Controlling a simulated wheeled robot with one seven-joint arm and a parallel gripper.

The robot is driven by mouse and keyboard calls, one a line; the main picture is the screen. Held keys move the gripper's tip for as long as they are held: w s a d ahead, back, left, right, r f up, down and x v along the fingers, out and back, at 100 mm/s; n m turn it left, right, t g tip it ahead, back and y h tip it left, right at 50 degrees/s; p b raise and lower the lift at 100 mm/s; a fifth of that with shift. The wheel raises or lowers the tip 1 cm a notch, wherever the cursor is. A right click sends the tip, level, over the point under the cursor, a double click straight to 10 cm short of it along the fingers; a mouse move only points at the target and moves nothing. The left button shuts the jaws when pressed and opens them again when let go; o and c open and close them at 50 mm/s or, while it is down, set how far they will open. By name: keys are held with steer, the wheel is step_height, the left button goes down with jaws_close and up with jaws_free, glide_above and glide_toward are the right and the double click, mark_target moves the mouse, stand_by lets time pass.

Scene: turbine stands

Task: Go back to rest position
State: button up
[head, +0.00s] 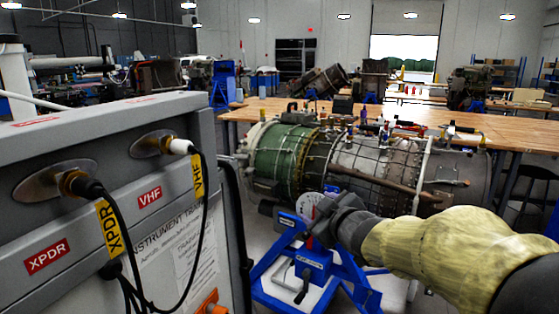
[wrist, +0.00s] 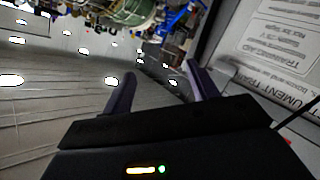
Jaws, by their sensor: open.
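My gripper (head: 328,222) is at the end of my yellowish sleeved arm, which reaches in from the lower right in the head view. It is in front of the turbine engine (head: 345,155) and beside the grey instrument panel (head: 110,110). In the wrist view my gripper (wrist: 162,82) shows two dark fingers spread apart with nothing between them. The wrist picture is strongly tilted. Part of the green engine casing (wrist: 118,10) shows at its top and the panel's printed label (wrist: 285,45) at its right.
The panel carries cables with yellow VHF (head: 198,175) and XPDR (head: 110,230) tags. A blue engine stand (head: 315,262) is under the engine, close to my gripper. A wooden workbench (head: 500,130) with tools runs behind the engine. A dark stool (head: 535,180) stands at the right.

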steer(key=s+d+f+m+g+h, duration=0.3)
steer(key=s+d+f+m, duration=0.15)
steer(key=f, duration=0.45)
steer(key=s+d+f+m+g+h+p, duration=0.1)
steer(key=s+f+m+g, duration=0.5)
steer(key=s+f, duration=0.7)
steer(key=s+d+g, duration=0.1)
steer(key=s+g, duration=0.1)
steer(key=s, duration=0.2)
steer(key=shift+s+f+g+h+p, duration=0.25)
steer(key=shift+s+g+h+p, duration=0.05)
